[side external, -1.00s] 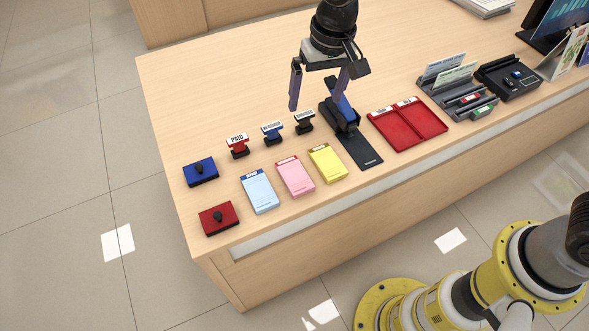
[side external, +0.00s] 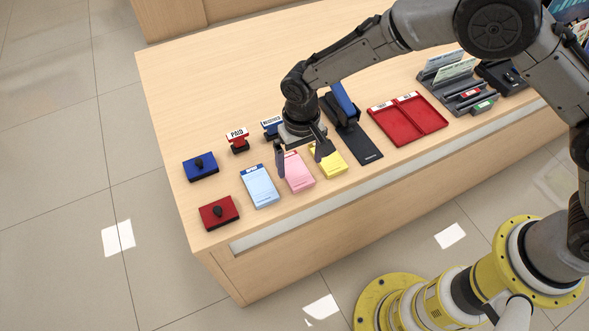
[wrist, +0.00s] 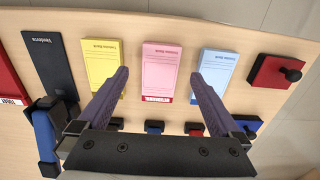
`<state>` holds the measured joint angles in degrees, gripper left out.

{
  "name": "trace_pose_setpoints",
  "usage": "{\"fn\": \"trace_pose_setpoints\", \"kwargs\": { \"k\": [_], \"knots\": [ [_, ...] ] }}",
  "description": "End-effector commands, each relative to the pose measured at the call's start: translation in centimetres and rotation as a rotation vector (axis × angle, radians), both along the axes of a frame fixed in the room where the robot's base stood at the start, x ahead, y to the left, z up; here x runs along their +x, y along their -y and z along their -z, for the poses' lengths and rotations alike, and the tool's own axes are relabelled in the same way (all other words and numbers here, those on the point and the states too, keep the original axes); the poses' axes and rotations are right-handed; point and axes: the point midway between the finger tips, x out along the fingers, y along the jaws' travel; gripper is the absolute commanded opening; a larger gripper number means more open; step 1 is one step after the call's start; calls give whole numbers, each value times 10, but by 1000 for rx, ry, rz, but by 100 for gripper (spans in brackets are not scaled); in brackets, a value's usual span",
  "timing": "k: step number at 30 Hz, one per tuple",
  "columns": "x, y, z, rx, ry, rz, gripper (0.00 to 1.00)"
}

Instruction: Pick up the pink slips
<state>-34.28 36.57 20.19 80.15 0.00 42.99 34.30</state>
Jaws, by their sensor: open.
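The pink slips (side external: 298,173) lie as a flat pad on the counter, between the light blue slips (side external: 260,187) and the yellow slips (side external: 331,164). My gripper (side external: 299,162) is open above the pink pad, with nothing between its fingers. In the side external view it partly covers the pad's far end. In the wrist view the pink pad (wrist: 161,68) shows whole, its red header strip nearest the gripper. The fingertips (wrist: 160,74) spread to either side of it, one toward the yellow pad (wrist: 102,62) and one toward the blue pad (wrist: 215,72). Their height above the counter is hard to tell.
A blue stamp pad (side external: 201,172) and a red one (side external: 218,214) sit at the left. A PAID stamp (side external: 238,139) and other stamps stand behind the slips.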

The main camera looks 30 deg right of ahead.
Motion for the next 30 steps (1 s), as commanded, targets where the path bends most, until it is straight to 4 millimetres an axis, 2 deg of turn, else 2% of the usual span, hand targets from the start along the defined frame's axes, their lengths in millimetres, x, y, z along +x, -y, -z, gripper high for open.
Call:
{"fn": "trace_pose_setpoints", "kwargs": {
  "k": [9,13,20,30],
  "knots": [
    [-8,-1,43,-3,-4,-1,100],
    [-7,-1,49,-2,-2,-1,100],
    [-7,-1,50,-1,-2,0,98],
    [-7,-1,49,-1,-1,0,37]
  ]
}}
